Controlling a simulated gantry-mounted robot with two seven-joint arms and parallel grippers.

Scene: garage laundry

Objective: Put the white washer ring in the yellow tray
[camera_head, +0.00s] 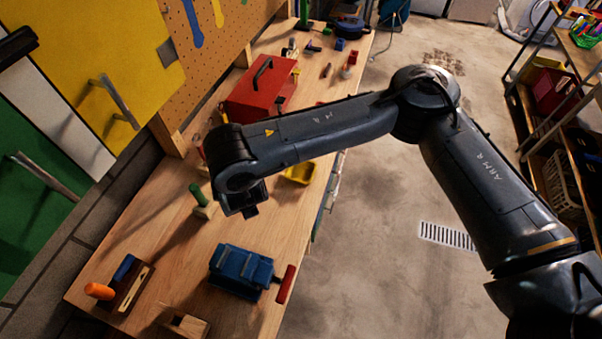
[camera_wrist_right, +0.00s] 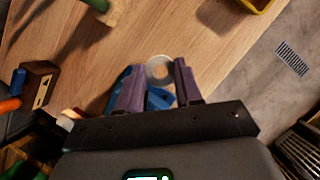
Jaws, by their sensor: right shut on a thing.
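The white washer ring (camera_wrist_right: 159,69) is between the purple fingertips of my right gripper (camera_wrist_right: 160,76) in the right wrist view. The gripper is shut on it, and the ring appears held above the bench. In the head view my right gripper (camera_head: 251,210) is over the wooden bench, and the ring is hidden there. The yellow tray (camera_head: 301,174) lies on the bench to the right of and beyond the gripper, partly covered by my right arm. The tray's edge (camera_wrist_right: 258,5) also shows at the top of the right wrist view. My left gripper is not in view.
A blue vise (camera_head: 240,268) with a red handle stands in front of the gripper. A green-handled tool (camera_head: 198,196) stands upright to its left. A red toolbox (camera_head: 262,88) is farther back. A wooden block with an orange-handled tool (camera_head: 100,291) sits at the near left.

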